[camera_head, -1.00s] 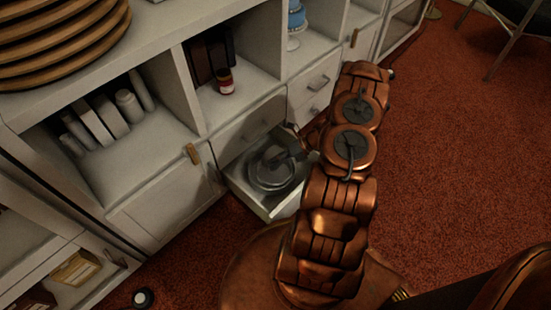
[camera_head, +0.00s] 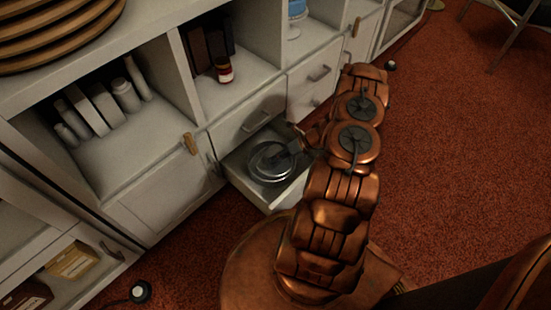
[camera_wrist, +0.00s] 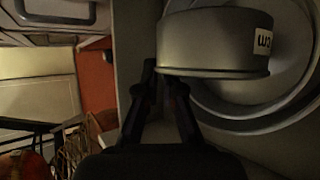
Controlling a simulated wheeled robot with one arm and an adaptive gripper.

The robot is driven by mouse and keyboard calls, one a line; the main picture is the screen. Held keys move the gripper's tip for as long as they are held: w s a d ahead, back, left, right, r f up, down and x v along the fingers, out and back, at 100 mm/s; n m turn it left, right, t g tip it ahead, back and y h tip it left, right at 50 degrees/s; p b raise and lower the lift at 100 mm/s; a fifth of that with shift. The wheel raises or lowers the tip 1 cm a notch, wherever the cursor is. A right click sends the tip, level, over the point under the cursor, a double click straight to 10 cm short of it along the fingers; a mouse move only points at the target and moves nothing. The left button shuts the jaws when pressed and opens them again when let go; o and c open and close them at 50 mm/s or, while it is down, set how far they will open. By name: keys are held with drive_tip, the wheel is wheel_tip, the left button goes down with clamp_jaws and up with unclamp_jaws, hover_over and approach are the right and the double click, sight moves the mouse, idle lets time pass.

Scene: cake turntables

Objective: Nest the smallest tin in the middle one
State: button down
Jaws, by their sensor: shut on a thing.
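A small grey metal tin (camera_wrist: 215,42) with a pale label on its side fills the upper middle of the wrist view. My gripper (camera_wrist: 160,72) is shut on this tin at its near left edge. Wider round tins (camera_wrist: 296,116) lie behind and below it, one rim inside another. How far the small tin stands above their floors is hard to tell. In the head view the tins (camera_head: 271,178) sit in an open white drawer (camera_head: 240,184). There my gripper (camera_head: 294,148) reaches in from the right, and its fingertips are hard to make out.
The drawer's walls stand close around the tins. White shelves above hold a red-labelled jar (camera_head: 224,71), several pale containers (camera_head: 101,107) and a blue item on a stand (camera_head: 296,14). Red carpet (camera_head: 450,150) lies open to the right.

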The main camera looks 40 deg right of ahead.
drive_tip(key=c, duration=1.2)
unclamp_jaws()
drive_tip(key=shift+c, duration=0.2)
wheel_tip(320, 180, up, 7)
drive_tip(key=p, duration=0.3)
drive_tip(key=shift+p, duration=0.4)
drive_tip(key=shift+r, duration=0.1)
